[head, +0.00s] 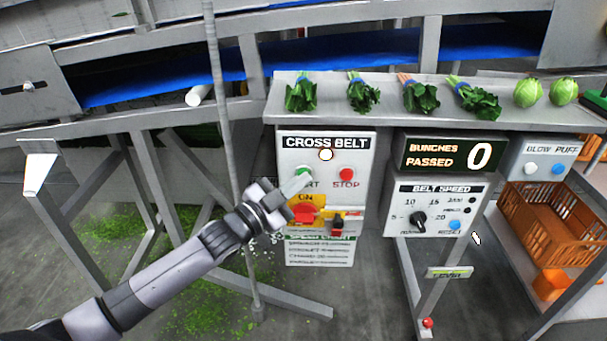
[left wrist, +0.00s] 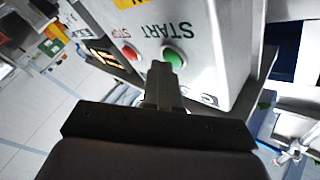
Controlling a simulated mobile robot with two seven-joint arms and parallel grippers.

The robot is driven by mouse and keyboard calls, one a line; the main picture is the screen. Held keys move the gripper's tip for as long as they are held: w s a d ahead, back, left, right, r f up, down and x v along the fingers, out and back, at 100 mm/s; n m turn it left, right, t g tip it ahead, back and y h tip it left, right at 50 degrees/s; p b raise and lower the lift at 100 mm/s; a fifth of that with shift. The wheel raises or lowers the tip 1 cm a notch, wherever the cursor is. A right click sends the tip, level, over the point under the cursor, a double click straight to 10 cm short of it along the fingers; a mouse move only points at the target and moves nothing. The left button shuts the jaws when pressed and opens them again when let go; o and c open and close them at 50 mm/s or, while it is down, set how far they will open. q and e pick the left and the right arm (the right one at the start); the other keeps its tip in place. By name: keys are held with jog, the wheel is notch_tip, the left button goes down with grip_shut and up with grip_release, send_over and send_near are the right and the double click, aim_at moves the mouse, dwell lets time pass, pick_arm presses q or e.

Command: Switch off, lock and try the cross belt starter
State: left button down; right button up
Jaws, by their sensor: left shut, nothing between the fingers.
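The grey cross belt starter box (head: 365,150) hangs below a shelf. It has a lit pale lamp (head: 326,155), a green START button (head: 303,172) and a red STOP button (head: 346,174). Below is a red rotary handle (head: 302,214) on a yellow plate marked ON, partly hidden by my gripper. A small black-and-red item, perhaps a padlock (head: 338,224), is right of it. My left gripper (head: 298,184) is shut and empty, its tips at the START button. In the left wrist view the tips meet the green button's edge (left wrist: 174,57); touching or not, I cannot tell.
Bunches of greens (head: 362,92) and two round heads (head: 528,91) lie on the shelf (head: 310,115). A counter reading 0 (head: 450,155) and a belt speed panel (head: 440,207) stand to the right. A thin upright post (head: 222,110) stands left of the box.

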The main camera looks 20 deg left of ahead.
pick_arm(q)
jog(key=shift+s+d+p, duration=0.2)
jog(key=shift+s+p, duration=0.25)
jog(key=shift+s, duration=0.3)
jog(key=shift+s, duration=0.1)
jog(key=s+p, duration=0.1)
jog(key=s, duration=0.1)
jog(key=s+d+p, duration=0.1)
jog(key=s+p, duration=0.1)
jog(key=shift+s+d, duration=0.2)
jog(key=shift+s, duration=0.1)
dwell(0.4)
jog(key=s+a+f+n+g+y, duration=0.2)
jog(key=s+f+n, duration=0.3)
jog(key=s+f, duration=0.5)
jog(key=s+a+f+n+g+y, duration=0.2)
jog(key=s+f+n+g+y, duration=0.2)
jog(key=s+f, duration=0.6)
jog(key=shift+s+n+g+y, duration=0.4)
jog(key=shift+s+n+y, duration=0.3)
jog(key=shift+s+n, duration=0.3)
